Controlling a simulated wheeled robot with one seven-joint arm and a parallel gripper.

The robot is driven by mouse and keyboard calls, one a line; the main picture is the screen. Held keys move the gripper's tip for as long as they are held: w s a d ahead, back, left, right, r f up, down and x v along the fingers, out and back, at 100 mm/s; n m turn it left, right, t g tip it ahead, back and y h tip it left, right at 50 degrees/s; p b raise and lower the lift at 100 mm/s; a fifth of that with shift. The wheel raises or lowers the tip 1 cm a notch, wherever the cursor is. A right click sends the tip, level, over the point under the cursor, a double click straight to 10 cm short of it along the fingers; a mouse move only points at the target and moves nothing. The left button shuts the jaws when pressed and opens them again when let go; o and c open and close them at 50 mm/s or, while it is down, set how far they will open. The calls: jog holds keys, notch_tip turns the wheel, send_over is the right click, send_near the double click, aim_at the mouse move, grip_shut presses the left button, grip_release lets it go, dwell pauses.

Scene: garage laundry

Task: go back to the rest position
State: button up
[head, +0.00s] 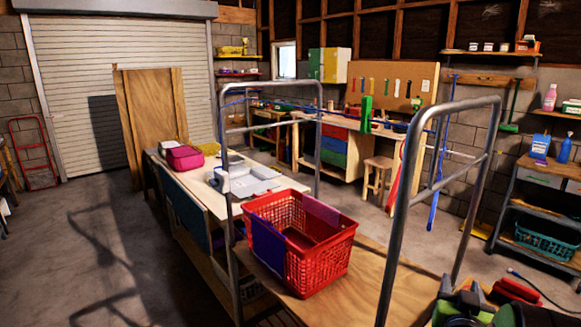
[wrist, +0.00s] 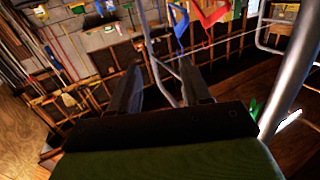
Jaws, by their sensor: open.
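My gripper (wrist: 160,78) shows in the wrist view, its two dark fingers apart with nothing held between them. The wrist view is tilted, with a grey metal rail close by and tools on a wall beyond.
A red basket (head: 322,262) with purple pieces over its sides stands on a wooden cart deck (head: 378,268) between metal hoop rails (head: 400,222). A long table (head: 215,192) stands behind. A metal shelf (head: 550,170) is at the right. Floor at left is clear.

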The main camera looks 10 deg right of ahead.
jog(key=s+a+r+n+g+y+p, duration=0.15)
jog(key=a+n+y, duration=0.55)
jog(key=a, duration=1.2)
jog(key=s+a+f+g+y, duration=0.1)
jog(key=s+a+g+y, duration=0.2)
jog(key=s, duration=1.1)
jog(key=a+g, duration=0.3)
jog(key=a, duration=0.2)
jog(key=shift+s+f+n+y+p, duration=0.2)
jog(key=shift+s+n+y+p, duration=0.15)
jog(key=shift+s+n+y, duration=0.05)
